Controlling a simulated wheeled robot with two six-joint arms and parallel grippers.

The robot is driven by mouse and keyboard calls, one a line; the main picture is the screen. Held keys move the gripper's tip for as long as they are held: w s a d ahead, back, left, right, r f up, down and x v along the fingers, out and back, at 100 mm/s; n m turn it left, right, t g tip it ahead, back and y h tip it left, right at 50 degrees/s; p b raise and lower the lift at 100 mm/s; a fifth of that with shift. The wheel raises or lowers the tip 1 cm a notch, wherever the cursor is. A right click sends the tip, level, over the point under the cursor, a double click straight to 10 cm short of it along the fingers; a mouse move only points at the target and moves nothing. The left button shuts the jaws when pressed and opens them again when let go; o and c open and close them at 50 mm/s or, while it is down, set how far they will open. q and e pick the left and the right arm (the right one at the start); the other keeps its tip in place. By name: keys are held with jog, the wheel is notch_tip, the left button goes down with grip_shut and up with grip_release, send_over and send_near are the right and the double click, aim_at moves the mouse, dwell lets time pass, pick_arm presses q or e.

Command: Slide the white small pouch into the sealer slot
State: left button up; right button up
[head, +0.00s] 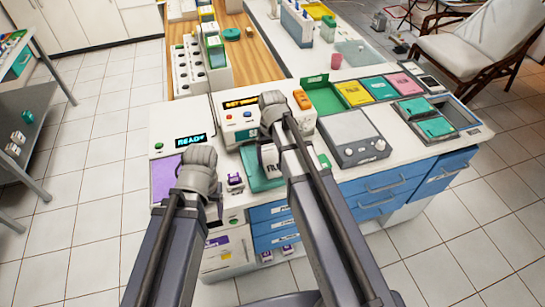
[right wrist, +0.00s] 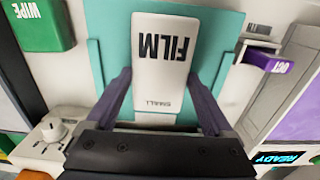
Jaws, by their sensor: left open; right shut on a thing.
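The white small pouch, labelled FILM SMALL (right wrist: 163,65), is between the fingers of my right gripper (right wrist: 160,78) over a teal sheet (right wrist: 222,30). In the head view the pouch (head: 269,160) is partly hidden by my right arm. My right gripper (head: 277,116) is shut on it. A white machine with an orange-lettered display (head: 242,103) stands just behind; my right arm hides part of its front. I cannot make out the sealer slot. My left gripper (head: 194,184) is open and empty over the purple panel beside the READY display (head: 190,139); its fingers are mostly hidden.
A grey box with knobs (head: 352,136) stands right of my right arm. A grey tray with teal packets (head: 436,120) is at the right. Small purple-marked blocks (head: 235,181) sit between my arms. Blue drawers (head: 388,184) are below.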

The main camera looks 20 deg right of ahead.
aim_at(269, 150)
jog(key=shift+w+a, duration=0.1)
jog(key=shift+w, duration=1.75)
jog(key=shift+f, duration=0.1)
jog(key=o, duration=1.1)
jog(key=shift+o, duration=0.2)
notch_tip(269, 150, up, 8)
jog(key=p, duration=0.7)
jog(key=shift+p, duration=0.3)
jog(key=shift+f, duration=0.1)
jog(key=shift+f, duration=0.2)
